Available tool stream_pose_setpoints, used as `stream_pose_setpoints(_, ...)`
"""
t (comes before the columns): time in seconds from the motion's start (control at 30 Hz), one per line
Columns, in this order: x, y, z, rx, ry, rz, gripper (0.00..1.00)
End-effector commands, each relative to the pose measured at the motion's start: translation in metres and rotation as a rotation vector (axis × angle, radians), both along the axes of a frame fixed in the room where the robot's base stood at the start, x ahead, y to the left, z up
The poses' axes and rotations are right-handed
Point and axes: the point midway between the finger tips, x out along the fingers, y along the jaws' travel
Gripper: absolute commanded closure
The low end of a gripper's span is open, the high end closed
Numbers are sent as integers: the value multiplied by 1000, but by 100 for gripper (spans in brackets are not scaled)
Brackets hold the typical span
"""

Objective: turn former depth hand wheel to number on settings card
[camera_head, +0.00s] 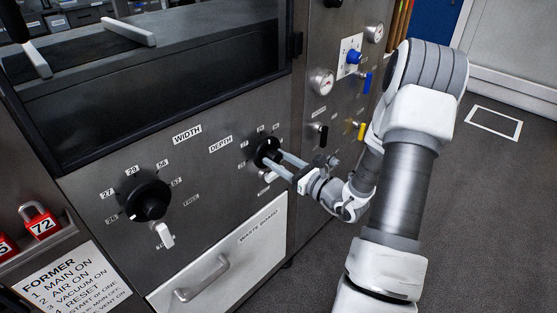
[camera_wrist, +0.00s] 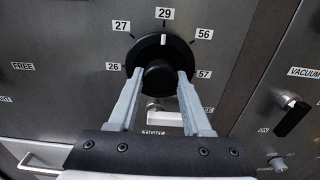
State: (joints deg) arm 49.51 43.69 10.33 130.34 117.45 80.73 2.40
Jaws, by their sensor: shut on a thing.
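The depth hand wheel (camera_head: 264,146) is a round black knob on the grey machine panel, right of the DEPTH label. In the wrist view the wheel (camera_wrist: 147,52) fills the upper middle, with labels 26, 27, 29, 56 and 57 around it. The white mark on its rim points up at about 29 (camera_wrist: 165,14). My gripper (camera_wrist: 160,76) is shut on the wheel's central hub, one finger on each side. In the head view my gripper (camera_head: 279,160) reaches the wheel from the right and partly hides it. I cannot make out a settings card.
The black width wheel (camera_head: 150,190) is at left, with a white lever (camera_head: 165,234) below. Another white lever (camera_wrist: 165,116) sits under the depth wheel, near a TIGHT label. A white waste board drawer (camera_head: 225,255) is below. Gauges and coloured levers are at right. A FORMER instruction card (camera_head: 72,280) is lower left.

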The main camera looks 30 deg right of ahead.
Motion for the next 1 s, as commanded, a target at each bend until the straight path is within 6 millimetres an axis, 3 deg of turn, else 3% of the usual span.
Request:
stream_pose_setpoints(0.37, -1, 0, 3, 107, 40, 0, 100)
stream_pose_setpoints(1.0, -1, 1, 4, 635, 232, -2, 100)
